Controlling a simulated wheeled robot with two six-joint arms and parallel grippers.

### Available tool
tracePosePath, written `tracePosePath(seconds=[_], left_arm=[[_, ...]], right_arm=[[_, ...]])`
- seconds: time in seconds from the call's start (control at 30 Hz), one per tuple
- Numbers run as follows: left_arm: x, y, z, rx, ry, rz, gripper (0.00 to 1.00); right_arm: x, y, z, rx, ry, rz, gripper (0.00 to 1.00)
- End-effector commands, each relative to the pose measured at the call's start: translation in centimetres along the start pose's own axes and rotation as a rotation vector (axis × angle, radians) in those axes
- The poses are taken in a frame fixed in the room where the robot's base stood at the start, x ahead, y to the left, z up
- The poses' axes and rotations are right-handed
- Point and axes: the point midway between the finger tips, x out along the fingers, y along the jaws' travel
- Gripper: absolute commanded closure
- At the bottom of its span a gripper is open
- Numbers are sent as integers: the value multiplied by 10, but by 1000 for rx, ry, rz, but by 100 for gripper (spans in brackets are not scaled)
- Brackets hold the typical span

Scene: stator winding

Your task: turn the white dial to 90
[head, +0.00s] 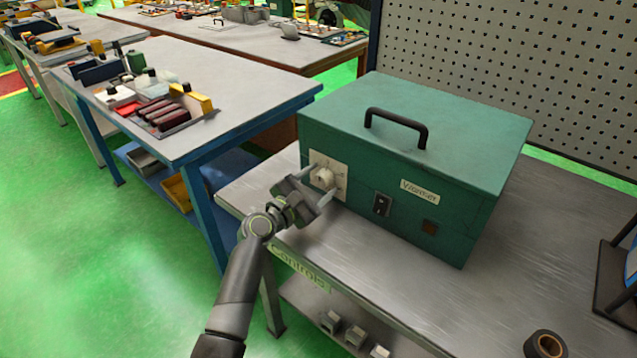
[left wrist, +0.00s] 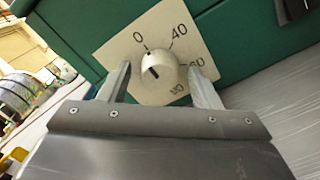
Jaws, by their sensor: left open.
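The white dial (head: 323,178) is on a pale square plate on the front of the green box (head: 420,135). In the left wrist view the dial (left wrist: 155,78) has a dark line on its face, on the side toward the 0 mark. The plate (left wrist: 120,47) shows 0, 40, 60 and a lower number that is hard to read. My left gripper (head: 320,184) is open at the dial. In the left wrist view its fingers (left wrist: 160,70) stand on either side of the knob, with gaps showing. My right gripper is in neither view.
The box has a black handle (head: 397,125), a black switch (head: 382,204) and a label. It stands on a grey bench (head: 400,270). A tape roll (head: 545,346) lies at the bench's front right. Another table (head: 230,80) with tools stands at the left.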

Motion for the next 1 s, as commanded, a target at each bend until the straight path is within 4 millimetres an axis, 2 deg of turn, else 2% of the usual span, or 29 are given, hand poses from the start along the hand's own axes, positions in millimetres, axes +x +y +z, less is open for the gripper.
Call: tracePosePath(seconds=[0.3,0.67,1.0], left_arm=[[2,0,0,0,0,0,43],[2,0,0,0,0,0,87],[2,-1,-1,64,0,-1,87]], right_arm=[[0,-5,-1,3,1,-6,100],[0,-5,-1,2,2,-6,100],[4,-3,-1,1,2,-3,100]])
